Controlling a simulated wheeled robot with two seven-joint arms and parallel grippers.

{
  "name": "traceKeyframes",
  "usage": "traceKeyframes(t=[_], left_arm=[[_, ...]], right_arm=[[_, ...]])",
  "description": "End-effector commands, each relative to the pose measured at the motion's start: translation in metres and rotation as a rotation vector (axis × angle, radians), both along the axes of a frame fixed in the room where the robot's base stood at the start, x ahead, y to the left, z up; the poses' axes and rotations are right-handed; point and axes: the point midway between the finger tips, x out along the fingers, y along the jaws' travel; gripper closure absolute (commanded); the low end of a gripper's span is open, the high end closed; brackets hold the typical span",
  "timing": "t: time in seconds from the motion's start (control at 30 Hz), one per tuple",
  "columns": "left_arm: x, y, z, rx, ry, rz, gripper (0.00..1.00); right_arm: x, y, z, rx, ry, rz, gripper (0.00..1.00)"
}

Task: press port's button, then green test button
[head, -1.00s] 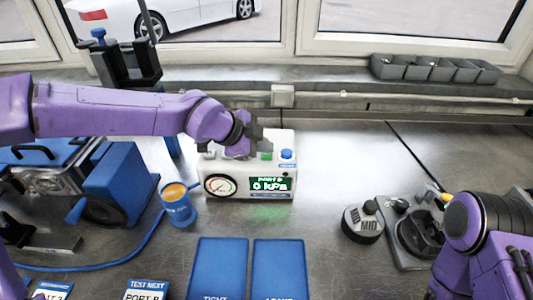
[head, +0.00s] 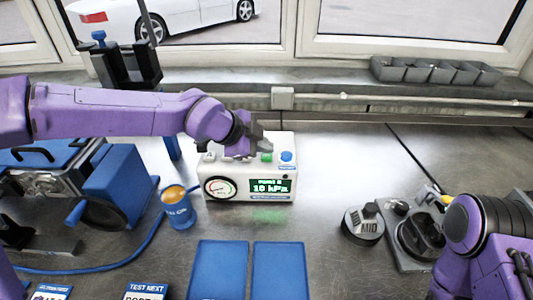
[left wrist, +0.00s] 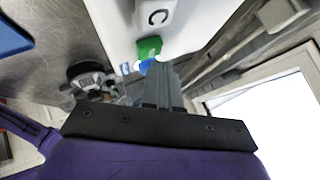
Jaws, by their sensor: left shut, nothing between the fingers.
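The white tester box (head: 225,163) stands on the bench with a round gauge (head: 220,188) and a lit display (head: 270,186) reading 10 kPa. On its top are a white button marked A (head: 209,155), the green button (head: 266,157) and a blue button (head: 287,156). My left gripper (head: 262,145) is shut and empty, just above the box top by the green button; it hides other port buttons there. In the left wrist view a white button marked C (left wrist: 154,14) and the green button (left wrist: 149,46) show beyond the fingertips (left wrist: 161,68). Contact is unclear. My right gripper is out of view.
A card reading TEST NEXT (head: 147,287) lies at the front edge. Two blue mats (head: 280,270) lie in front of the box. A blue cup (head: 178,212) stands left of it, and a round part marked MID (head: 363,222) to the right.

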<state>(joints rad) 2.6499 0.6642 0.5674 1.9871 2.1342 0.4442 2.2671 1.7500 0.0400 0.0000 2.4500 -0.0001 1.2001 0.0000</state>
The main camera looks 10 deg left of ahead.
Motion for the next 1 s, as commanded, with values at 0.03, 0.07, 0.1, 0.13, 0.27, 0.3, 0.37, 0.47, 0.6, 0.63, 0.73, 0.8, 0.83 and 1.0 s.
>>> traceKeyframes(t=[0.03, 0.07, 0.1, 0.13, 0.27, 0.3, 0.37, 0.47, 0.6, 0.63, 0.73, 0.8, 0.83, 1.0], left_arm=[[0.0, 0.0, 0.005, 0.0, -0.001, 0.001, 1.0], [0.0, 0.0, 0.006, -0.001, 0.0, 0.001, 1.0], [0.0, 0.0, 0.007, 0.0, 0.0, 0.0, 1.0], [0.0, 0.0, 0.008, 0.0, 0.0, 0.0, 1.0], [0.0, 0.0, 0.007, 0.0, 0.0, 0.0, 1.0], [0.0, 0.0, 0.007, 0.0, 0.0, 0.0, 1.0], [0.0, 0.0, 0.007, 0.0, 0.0, 0.0, 1.0], [0.0, 0.0, 0.01, 0.0, -0.001, 0.001, 1.0], [0.0, 0.0, 0.022, 0.0, -0.002, -0.001, 1.0], [0.0, 0.0, 0.026, 0.0, -0.002, -0.001, 1.0], [0.0, 0.0, 0.036, 0.0, -0.002, -0.001, 1.0], [0.0, 0.0, 0.043, 0.0, -0.001, 0.001, 1.0], [0.0, 0.0, 0.046, 0.0, -0.001, 0.001, 1.0], [0.0, 0.0, 0.059, 0.0, -0.001, 0.001, 1.0]], right_arm=[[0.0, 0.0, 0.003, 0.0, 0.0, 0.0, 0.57], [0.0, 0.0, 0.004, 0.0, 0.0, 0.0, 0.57], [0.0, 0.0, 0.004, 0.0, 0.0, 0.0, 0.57], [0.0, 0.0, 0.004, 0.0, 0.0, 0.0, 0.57], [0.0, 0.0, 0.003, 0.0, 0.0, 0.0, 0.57], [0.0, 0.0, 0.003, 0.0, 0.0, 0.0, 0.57], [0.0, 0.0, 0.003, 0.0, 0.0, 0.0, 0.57], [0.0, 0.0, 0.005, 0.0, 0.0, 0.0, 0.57], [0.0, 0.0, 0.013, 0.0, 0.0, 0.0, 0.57], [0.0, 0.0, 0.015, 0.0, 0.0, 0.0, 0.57], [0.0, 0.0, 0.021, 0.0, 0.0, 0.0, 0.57], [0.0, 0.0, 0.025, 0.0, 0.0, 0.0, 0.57], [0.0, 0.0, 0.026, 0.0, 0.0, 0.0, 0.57], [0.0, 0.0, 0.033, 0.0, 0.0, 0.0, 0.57]])
